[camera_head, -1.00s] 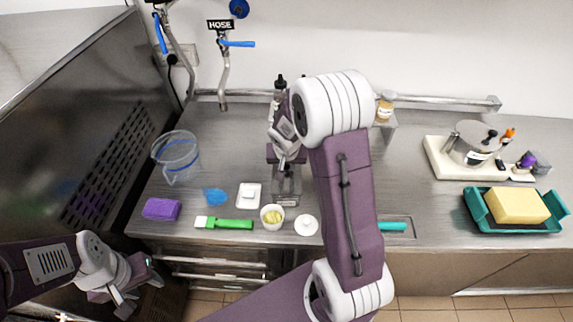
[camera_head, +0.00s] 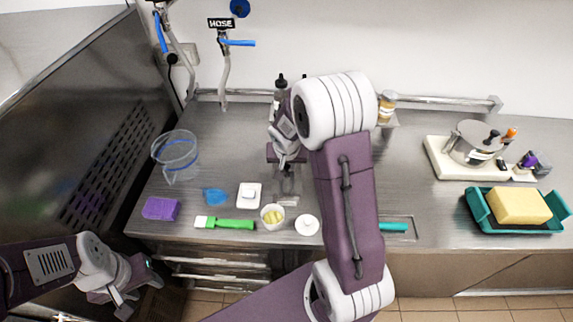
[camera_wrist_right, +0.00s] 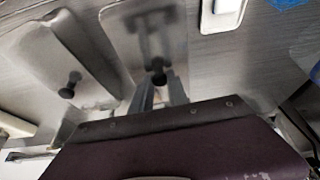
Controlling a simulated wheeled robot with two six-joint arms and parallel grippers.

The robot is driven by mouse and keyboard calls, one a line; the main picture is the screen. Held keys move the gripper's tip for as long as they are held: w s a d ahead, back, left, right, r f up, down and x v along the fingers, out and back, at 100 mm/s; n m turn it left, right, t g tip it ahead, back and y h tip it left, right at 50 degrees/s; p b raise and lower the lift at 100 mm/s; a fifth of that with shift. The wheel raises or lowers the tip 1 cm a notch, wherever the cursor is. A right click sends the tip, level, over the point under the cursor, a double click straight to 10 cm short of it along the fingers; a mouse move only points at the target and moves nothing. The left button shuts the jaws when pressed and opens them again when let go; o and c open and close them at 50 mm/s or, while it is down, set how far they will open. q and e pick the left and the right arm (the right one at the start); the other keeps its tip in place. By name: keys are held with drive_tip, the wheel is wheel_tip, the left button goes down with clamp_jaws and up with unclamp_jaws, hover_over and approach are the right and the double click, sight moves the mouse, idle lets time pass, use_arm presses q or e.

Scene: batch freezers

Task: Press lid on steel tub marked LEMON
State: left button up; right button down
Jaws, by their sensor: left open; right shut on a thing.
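My right gripper (camera_head: 281,163) is over the middle of the counter, with its arm reaching in front of it. In the right wrist view its fingers (camera_wrist_right: 158,88) are shut on a small black knob (camera_wrist_right: 157,68). The knob stands over a steel rectangular lid or tub top (camera_wrist_right: 128,42); I cannot tell whether lid and tub touch. A second steel piece with a black knob (camera_wrist_right: 48,48) lies to its left there. No LEMON marking is readable. My left gripper (camera_head: 128,296) is open and empty at the lower left, off the counter front.
A white scale (camera_head: 248,194), a small tub of yellow pieces (camera_head: 272,217), a white round lid (camera_head: 307,225), a green brush (camera_head: 231,224) and a purple sponge (camera_head: 160,209) lie near the front edge. A clear jug (camera_head: 176,157) stands left, a teal tray (camera_head: 481,211) right.

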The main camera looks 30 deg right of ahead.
drive_tip(key=shift+f+b, duration=0.2)
drive_tip(key=shift+b, duration=0.3)
idle(0.8)
idle(0.4)
drive_tip(key=c, duration=0.7)
unclamp_jaws()
drive_tip(key=shift+r+p, duration=2.95)
drive_tip(key=shift+r, duration=0.65)
clamp_jaws()
